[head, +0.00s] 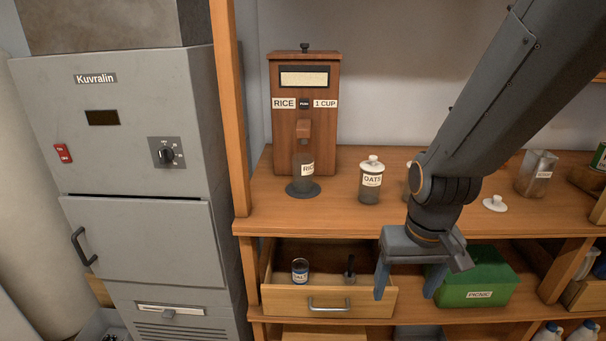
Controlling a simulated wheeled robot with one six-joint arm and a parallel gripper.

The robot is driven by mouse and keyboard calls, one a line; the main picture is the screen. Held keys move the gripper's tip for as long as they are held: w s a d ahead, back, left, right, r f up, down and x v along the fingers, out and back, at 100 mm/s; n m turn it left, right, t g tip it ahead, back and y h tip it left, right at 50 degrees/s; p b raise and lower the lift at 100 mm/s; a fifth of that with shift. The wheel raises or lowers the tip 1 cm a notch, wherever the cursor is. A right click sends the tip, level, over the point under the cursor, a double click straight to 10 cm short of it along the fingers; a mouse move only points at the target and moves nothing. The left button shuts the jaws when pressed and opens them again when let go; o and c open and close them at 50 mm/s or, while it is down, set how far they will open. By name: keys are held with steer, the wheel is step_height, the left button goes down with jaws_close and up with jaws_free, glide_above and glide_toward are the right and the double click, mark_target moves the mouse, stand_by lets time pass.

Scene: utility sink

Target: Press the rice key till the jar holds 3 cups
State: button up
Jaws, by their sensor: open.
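The wooden rice dispenser (304,135) stands at the back of the counter. Its front has a RICE label, a small dark push key (304,104) and a 1 CUP label, with a pale window above. A see-through jar (301,164) with a partly turned label stands on a dark round base under the spout; how much rice it holds is too small to tell. My gripper (405,292) points down in front of the counter, right of the dispenser and well below the key. It is open and empty, its two fingers apart.
A lidded OATS jar (371,182) stands right of the dispenser. A grey cabinet (130,170) stands left.

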jaws_close()
stand_by(1.5)
